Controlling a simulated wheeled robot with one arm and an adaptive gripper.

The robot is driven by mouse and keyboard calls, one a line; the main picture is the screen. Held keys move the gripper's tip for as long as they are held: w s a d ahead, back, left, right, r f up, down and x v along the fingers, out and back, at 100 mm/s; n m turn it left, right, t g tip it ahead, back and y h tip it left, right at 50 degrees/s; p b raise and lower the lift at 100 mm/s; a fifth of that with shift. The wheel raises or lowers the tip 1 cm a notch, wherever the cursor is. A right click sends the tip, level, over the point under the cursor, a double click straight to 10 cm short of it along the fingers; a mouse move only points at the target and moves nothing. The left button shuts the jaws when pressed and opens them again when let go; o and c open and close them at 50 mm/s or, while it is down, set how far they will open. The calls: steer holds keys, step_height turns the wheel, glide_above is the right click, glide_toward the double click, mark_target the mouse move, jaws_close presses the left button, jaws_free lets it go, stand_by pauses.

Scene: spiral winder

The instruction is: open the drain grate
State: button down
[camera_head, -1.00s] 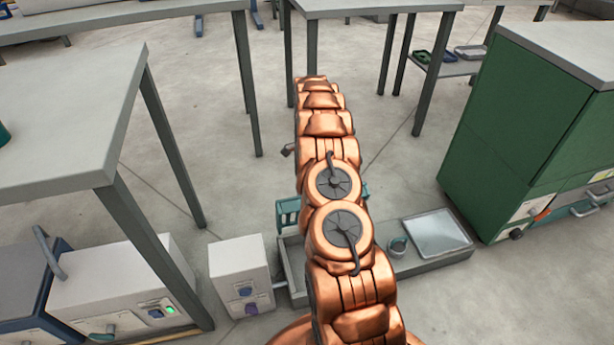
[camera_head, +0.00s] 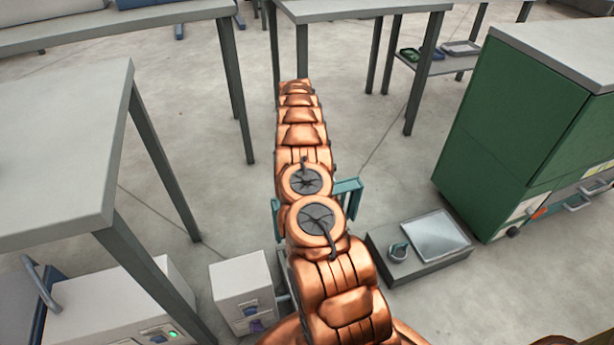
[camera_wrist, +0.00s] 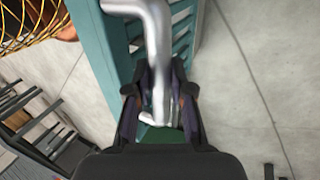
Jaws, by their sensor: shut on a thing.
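The drain grate (camera_head: 347,194) is a teal barred panel standing raised behind my arm in the head view. My arm hides its middle. In the wrist view the grate's teal frame (camera_wrist: 98,55) and slats run up the picture, with a bent silver handle (camera_wrist: 157,40) in front. My gripper (camera_wrist: 160,98) is shut on the handle, which passes down between its dark fingers. In the head view my arm hides the gripper and most of the drain trough.
A white box (camera_head: 240,292) stands left. A green cabinet (camera_head: 510,125) is right, a grey table (camera_head: 65,140) left. Floor between is open.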

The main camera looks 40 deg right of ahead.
steer(key=shift+w+d+f, duration=0.1)
steer(key=shift+w+f, duration=0.1)
stand_by(0.6)
steer(key=c, duration=1)
jaws_free()
steer(key=shift+w+r, duration=0.1)
steer(key=shift+r, duration=0.15)
step_height(320, 180, up, 10)
steer(key=shift+d+f, duration=0.1)
